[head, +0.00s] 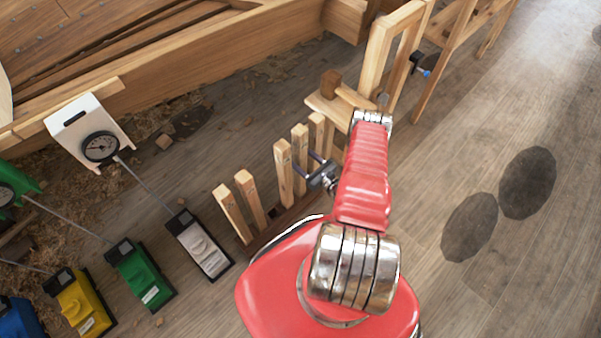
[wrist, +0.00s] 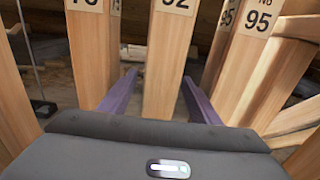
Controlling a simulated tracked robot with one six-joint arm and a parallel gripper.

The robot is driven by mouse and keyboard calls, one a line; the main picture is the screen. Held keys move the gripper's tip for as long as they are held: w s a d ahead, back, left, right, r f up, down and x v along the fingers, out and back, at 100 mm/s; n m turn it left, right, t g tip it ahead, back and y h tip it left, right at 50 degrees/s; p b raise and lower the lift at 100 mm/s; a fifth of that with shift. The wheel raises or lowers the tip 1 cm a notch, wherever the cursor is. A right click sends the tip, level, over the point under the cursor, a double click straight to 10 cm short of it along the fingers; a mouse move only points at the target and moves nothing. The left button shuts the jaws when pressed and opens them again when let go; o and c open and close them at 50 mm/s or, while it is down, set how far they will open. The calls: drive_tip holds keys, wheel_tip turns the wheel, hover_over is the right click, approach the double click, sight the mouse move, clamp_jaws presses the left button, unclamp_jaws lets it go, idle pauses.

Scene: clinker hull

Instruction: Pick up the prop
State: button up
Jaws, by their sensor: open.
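The props are upright wooden posts in a row. In the head view, one prop (head: 300,152) stands by my gripper (head: 304,163), with another prop (head: 283,174) just left of it. In the wrist view, a prop (wrist: 168,70) with a label that seems to end in 2 stands between the two purple fingers of my gripper (wrist: 157,78). The fingers are apart, one on each side of it, with gaps showing; I cannot tell how far past it they reach. The prop's lower end is hidden behind the gripper body.
In the wrist view, a left prop (wrist: 88,50) and a right prop labelled 95 (wrist: 262,70) stand close beside the fingers. A wooden trestle (head: 378,60) stands behind with a mallet (head: 335,88).

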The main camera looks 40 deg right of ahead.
drive_tip(key=shift+c, duration=0.6)
clamp_jaws()
idle(0.5)
